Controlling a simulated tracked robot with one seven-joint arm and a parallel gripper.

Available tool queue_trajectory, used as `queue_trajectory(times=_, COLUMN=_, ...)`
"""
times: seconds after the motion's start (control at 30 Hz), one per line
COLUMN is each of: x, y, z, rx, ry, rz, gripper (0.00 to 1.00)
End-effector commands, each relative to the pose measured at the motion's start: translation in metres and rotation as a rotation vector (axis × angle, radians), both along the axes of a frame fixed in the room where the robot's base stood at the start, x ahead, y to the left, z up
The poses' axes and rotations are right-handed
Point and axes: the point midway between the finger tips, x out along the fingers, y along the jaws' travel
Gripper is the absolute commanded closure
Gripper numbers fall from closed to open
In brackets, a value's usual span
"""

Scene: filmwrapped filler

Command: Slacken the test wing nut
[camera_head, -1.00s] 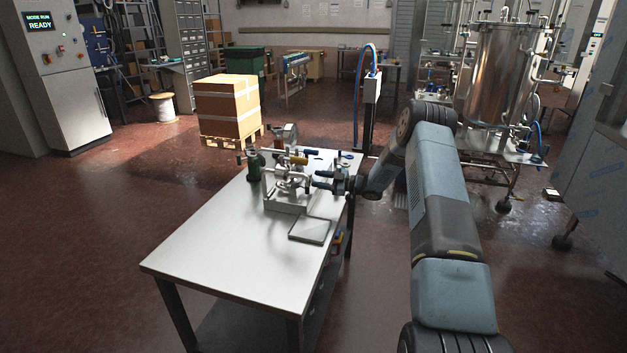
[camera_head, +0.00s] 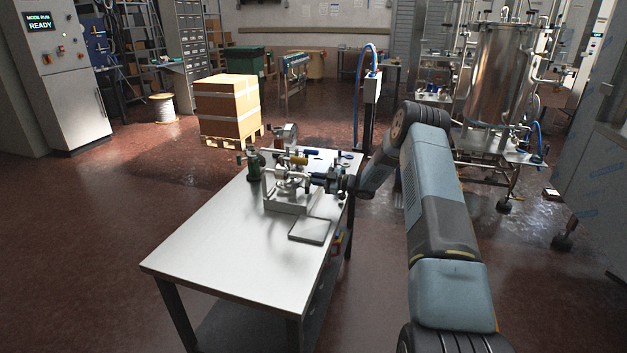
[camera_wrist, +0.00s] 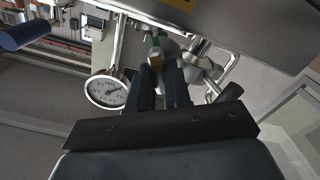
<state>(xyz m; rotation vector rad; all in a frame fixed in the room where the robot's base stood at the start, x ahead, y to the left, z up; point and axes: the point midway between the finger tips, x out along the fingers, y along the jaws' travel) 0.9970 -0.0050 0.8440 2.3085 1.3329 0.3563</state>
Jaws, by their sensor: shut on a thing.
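A metal test fixture with pipes and clamps (camera_head: 286,206) stands on the far part of the steel table. My gripper (camera_head: 312,181) reaches in from the right at the fixture's upper part. A round white dial gauge (camera_wrist: 107,91) sits just left of the fingers.
The steel table (camera_head: 225,245) has a clear front half. A shallow grey tray (camera_head: 310,231) lies in front of the fixture. A blue cylinder (camera_wrist: 25,35) shows at upper left in the wrist view.

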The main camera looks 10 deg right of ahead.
Motion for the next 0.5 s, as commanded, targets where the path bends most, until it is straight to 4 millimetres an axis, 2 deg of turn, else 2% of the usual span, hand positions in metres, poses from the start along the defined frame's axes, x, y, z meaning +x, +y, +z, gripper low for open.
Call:
queue_trajectory(times=0.1, x=0.0003, y=0.0007, z=0.0005, rx=0.000, ry=-0.001, rz=0.001, gripper=1.00)
queue_trajectory(times=0.5, x=0.0004, y=0.0015, z=0.0008, rx=-0.019, ry=-0.034, rz=0.001, gripper=1.00)
